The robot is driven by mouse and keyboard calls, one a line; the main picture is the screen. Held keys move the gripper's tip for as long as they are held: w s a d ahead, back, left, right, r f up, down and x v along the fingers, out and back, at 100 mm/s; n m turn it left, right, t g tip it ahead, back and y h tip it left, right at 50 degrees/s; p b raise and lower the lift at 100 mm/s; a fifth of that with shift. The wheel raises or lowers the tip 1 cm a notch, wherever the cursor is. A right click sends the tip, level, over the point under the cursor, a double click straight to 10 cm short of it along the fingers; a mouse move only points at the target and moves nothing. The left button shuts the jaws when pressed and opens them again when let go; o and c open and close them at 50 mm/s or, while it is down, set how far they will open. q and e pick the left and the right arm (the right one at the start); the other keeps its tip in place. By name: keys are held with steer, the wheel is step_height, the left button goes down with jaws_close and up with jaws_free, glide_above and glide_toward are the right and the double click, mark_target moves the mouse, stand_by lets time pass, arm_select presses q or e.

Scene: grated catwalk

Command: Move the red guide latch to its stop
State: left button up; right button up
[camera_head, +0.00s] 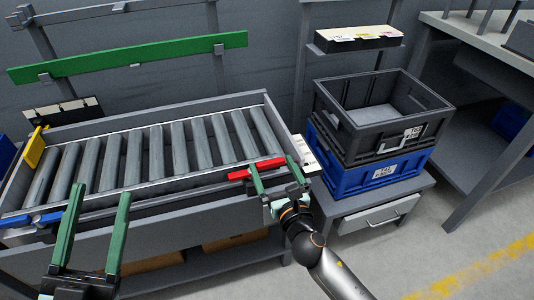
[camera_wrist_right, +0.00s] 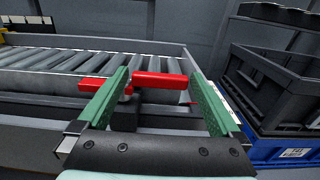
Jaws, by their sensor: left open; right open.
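The red guide latch (camera_head: 262,165) sits on the front rail at the right end of the roller conveyor. In the right wrist view its red bar (camera_wrist_right: 160,80) lies crosswise between the finger ends, with a red block (camera_wrist_right: 92,84) to the left, partly hidden by the left finger. My right gripper (camera_head: 272,162) is open at the latch, one finger near each side of the bar; I cannot tell whether they touch it. It also shows in the right wrist view (camera_wrist_right: 160,72). My left gripper (camera_head: 101,204) is open and empty before the conveyor's left front.
A blue piece (camera_head: 32,219) lies on the front rail at left, and a yellow piece (camera_head: 35,148) is on the left end. Rollers (camera_head: 180,147) fill the conveyor. A black crate (camera_head: 385,128) on a blue crate (camera_head: 375,176) stands to the right of it.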

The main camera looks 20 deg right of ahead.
mark_target(271, 165)
steer(key=w, duration=0.4)
steer(key=shift+w+b, duration=0.1)
steer(key=shift+b, duration=0.2)
steer(key=shift+w, duration=0.65)
arm_select(q)
steer(key=s+r+m+h, duration=0.3)
steer(key=h, duration=0.1)
steer(key=shift+d+r, duration=0.25)
arm_select(e)
steer(key=shift+c, duration=0.2)
steer(key=c, duration=1)
arm_select(q)
steer(key=shift+a, duration=0.1)
